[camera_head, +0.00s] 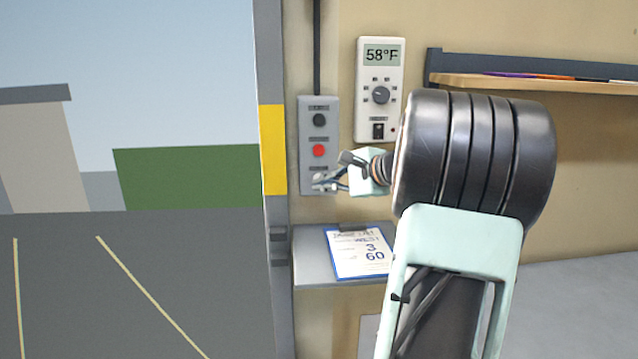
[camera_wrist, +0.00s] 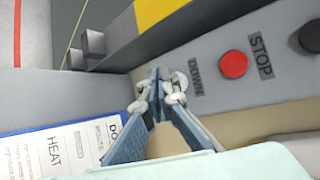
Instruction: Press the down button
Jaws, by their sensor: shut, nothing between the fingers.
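The grey button panel (camera_head: 305,133) is on the wall beside the door opening, with a dark button (camera_head: 319,120) at the top and a red button (camera_head: 319,150) in the middle. In the wrist view the red button (camera_wrist: 233,64) has a STOP label (camera_wrist: 261,55), and a DOWN label (camera_wrist: 196,77) sits closer to my gripper. My gripper (camera_head: 320,182) is shut and empty, its tips at the panel's lower end; the tips also show in the wrist view (camera_wrist: 158,75).
A thermostat (camera_head: 359,90) reading 58°F hangs right of the panel. A clipboard (camera_head: 361,252) lies on the grey ledge (camera_head: 309,262) below. A wooden shelf (camera_head: 560,86) is at the upper right. A yellow-striped door post (camera_head: 272,150) stands to the left, with open space beyond it.

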